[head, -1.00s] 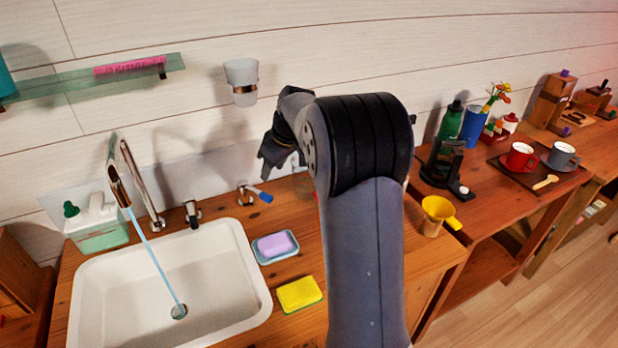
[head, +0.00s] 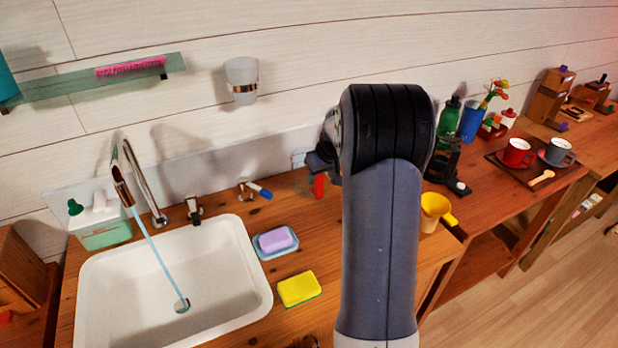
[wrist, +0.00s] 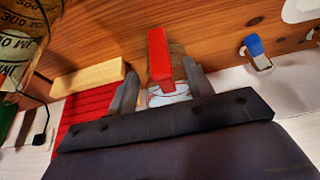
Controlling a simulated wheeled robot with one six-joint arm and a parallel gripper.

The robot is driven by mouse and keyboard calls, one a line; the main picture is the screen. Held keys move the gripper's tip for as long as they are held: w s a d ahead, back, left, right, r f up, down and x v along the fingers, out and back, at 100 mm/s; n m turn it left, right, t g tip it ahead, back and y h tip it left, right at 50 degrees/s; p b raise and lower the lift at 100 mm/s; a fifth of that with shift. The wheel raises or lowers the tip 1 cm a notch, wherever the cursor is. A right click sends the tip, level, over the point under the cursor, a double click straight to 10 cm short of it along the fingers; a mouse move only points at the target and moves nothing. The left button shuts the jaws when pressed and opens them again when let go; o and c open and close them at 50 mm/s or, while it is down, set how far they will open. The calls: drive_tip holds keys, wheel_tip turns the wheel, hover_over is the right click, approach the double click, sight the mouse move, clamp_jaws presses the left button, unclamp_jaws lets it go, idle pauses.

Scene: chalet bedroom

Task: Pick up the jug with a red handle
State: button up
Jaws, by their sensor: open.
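The jug's red handle (wrist: 160,58) shows upright in the wrist view, with a pale, clear-looking body (wrist: 168,95) partly visible behind it. My gripper (wrist: 159,70) is open, with one dark finger on each side of the handle. I cannot tell whether either finger touches it. In the head view the red handle (head: 319,186) stands on the wooden counter, just left of my arm. My arm hides the rest of the jug and most of my gripper there.
A clear vessel with printed markings (wrist: 22,48) and a wooden block (wrist: 88,80) are left in the wrist view. A blue-tipped tap lever (head: 258,191), soap dish (head: 275,243), yellow sponge (head: 299,289) and sink (head: 255,262) lie left; a yellow cup (head: 434,211) is right.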

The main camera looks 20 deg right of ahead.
drive_tip(key=shift+p+x, duration=0.4)
drive_tip(key=shift+x, duration=1.75)
drive_tip(key=shift+c, duration=0.6)
clamp_jaws()
drive_tip(key=shift+r, duration=0.1)
